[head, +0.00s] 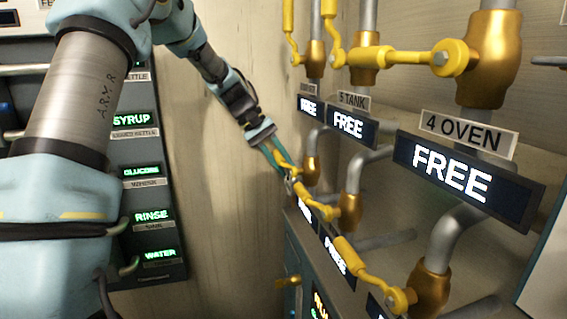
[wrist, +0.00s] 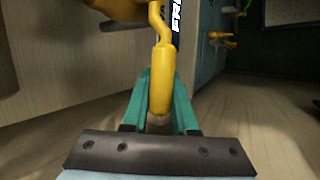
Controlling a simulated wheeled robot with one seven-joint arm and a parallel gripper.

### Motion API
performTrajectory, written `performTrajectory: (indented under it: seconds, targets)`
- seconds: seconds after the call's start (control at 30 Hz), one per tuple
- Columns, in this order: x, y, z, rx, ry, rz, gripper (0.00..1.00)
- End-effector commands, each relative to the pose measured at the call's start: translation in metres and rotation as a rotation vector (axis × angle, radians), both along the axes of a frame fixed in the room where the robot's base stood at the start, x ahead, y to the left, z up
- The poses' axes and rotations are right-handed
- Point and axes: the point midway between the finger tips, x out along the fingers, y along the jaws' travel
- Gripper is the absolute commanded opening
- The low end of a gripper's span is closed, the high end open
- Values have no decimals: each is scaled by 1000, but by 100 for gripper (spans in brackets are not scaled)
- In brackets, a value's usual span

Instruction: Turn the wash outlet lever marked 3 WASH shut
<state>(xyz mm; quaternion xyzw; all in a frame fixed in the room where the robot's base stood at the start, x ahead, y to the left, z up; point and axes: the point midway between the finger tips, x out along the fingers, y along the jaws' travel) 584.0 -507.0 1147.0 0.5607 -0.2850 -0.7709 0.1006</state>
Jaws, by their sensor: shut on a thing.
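My gripper (head: 277,160) reaches down to the far end of the lower row of yellow levers on the right. In the wrist view, its two teal fingers (wrist: 160,92) close on either side of a yellow lever handle (wrist: 161,62), which runs away from the palm between them. In the head view, this lever (head: 289,168) looks like one at the far end, beside a brass valve body (head: 311,171). The fingers partly hide it. No 3 WASH mark is readable in either view, so I cannot tell the lever's name.
Close by are a middle lower lever (head: 298,195) and a nearer one (head: 352,257). Above hang upper levers and FREE displays, including 5 TANK (head: 348,123) and 4 OVEN (head: 465,180). A green-lit panel (head: 150,190) stands left. Bare wall (head: 205,200) lies between.

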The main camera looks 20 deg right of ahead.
Motion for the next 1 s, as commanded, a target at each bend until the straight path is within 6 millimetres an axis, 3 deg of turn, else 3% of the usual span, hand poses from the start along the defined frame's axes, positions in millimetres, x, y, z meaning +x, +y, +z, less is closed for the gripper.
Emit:
performTrajectory:
  seconds: [0.07, 0.1, 0.2, 0.57, 1.0]
  targets:
    - [0, 0, -1, 1, -2, 1, 0]
    - [0, 0, -1, 1, -2, 1, 28]
    - [0, 0, -1, 1, -1, 0, 38]
    - [0, 0, 8, -2, -4, -1, 38]
    - [1, -1, 84, -3, -6, 0, 38]
